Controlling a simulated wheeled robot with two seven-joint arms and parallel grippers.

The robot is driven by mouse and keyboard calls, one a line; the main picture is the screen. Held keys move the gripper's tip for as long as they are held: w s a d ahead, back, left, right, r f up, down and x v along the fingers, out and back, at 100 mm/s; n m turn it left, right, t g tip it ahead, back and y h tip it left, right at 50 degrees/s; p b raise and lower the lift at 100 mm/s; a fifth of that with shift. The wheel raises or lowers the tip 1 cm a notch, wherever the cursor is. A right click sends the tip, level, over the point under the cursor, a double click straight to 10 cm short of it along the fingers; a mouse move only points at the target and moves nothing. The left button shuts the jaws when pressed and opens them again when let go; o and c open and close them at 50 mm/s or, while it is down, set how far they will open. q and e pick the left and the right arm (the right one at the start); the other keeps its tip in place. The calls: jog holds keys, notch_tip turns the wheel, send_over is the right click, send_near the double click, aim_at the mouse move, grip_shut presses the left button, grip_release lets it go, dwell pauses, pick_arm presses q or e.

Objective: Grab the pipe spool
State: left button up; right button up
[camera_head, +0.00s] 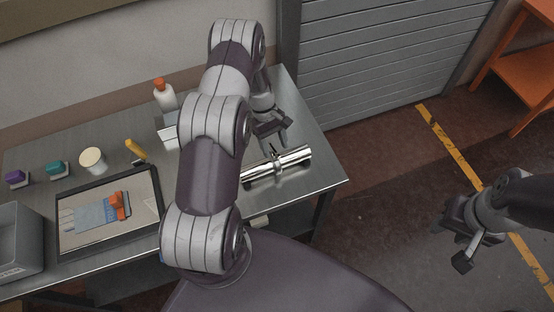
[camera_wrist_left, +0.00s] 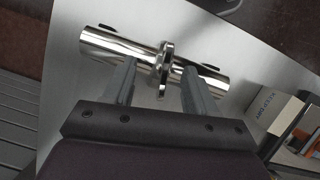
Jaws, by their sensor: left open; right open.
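The pipe spool (camera_head: 277,166) is a shiny metal pipe with a flange around its middle. It lies on the metal table near its right end. In the left wrist view the spool (camera_wrist_left: 118,47) lies across the picture just beyond the fingertips. My left gripper (camera_head: 274,137) is open above and behind the spool. In the wrist view its two fingers (camera_wrist_left: 160,78) point at the spool, one on each side of the flange. I cannot tell whether they touch it. My right gripper (camera_head: 459,250) is open and empty over the floor, right of the table.
The table (camera_head: 318,183) also holds a white bottle with an orange cap (camera_head: 165,95), a framed board (camera_head: 147,206), a yellow-handled tool (camera_head: 135,150), a cream-topped jar (camera_head: 93,160) and a grey bin (camera_head: 14,240). An orange shelf (camera_head: 524,78) stands at far right.

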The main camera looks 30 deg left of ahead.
aim_at(275, 162)
pick_arm(q)
jog(key=shift+s+d+f+p, duration=0.1)
jog(key=shift+s+f+p, duration=0.1)
jog(key=shift+f, duration=0.35)
jog(key=shift+s+f+p, duration=0.1)
jog(key=shift+s+f, duration=0.1)
jog(key=shift+f, duration=0.65)
jog(key=shift+w, duration=0.1)
jog(key=shift+c, duration=0.6)
jog(key=shift+d+r, duration=0.1)
jog(key=shift+d, duration=0.05)
grip_shut()
